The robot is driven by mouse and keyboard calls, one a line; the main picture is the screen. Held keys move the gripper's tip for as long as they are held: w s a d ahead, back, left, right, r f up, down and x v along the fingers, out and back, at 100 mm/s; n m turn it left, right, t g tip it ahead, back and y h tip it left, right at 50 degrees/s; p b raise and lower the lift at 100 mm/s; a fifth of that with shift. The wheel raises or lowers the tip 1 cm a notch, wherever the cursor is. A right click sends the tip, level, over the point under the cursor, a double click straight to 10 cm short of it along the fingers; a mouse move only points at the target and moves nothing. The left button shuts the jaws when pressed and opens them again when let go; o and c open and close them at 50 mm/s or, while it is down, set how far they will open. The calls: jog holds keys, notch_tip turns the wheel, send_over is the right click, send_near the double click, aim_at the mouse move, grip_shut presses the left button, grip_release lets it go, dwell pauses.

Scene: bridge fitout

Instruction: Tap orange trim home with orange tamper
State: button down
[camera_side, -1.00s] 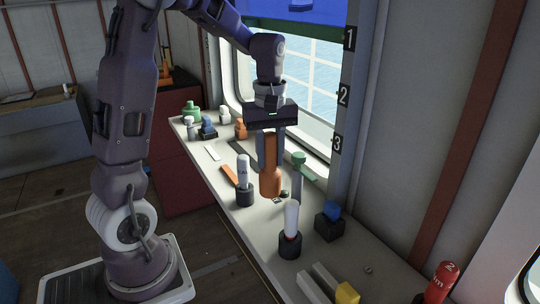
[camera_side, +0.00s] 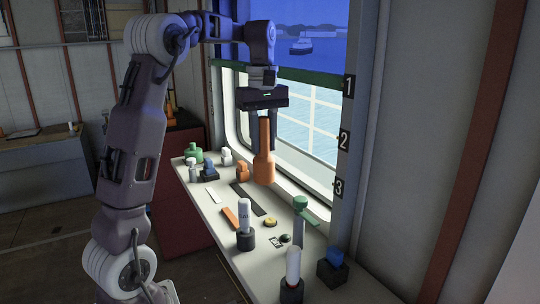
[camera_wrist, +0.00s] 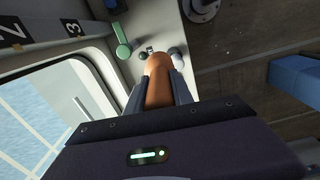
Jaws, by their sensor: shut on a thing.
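My gripper (camera_side: 263,146) is shut on the orange tamper (camera_side: 264,166) and holds it upright, wide end down, above the bench. In the wrist view, the tamper (camera_wrist: 158,82) sits between the two fingers of my gripper (camera_wrist: 160,92). A flat orange strip (camera_side: 231,218), which looks like the orange trim, lies on the bench behind the white-topped bottle, below and left of the tamper. Its seating cannot be told from here. The trim is not made out in the wrist view.
A dark strip (camera_side: 247,198) and white strip (camera_side: 214,196) lie on the bench (camera_side: 205,215). Several small items stand at the far end. The window is behind.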

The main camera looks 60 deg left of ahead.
jog(key=s+a+f+n, duration=0.1)
jog(key=a+n, duration=0.1)
jog(key=a, duration=0.7)
jog(key=s+a+n, duration=0.2)
jog(key=a, duration=0.7)
notch_tip(320, 180, down, 11)
jog(key=shift+w, duration=0.2)
jog(key=shift+d, duration=0.15)
jog(key=shift+f, duration=1.9)
jog(key=shift+f, duration=0.1)
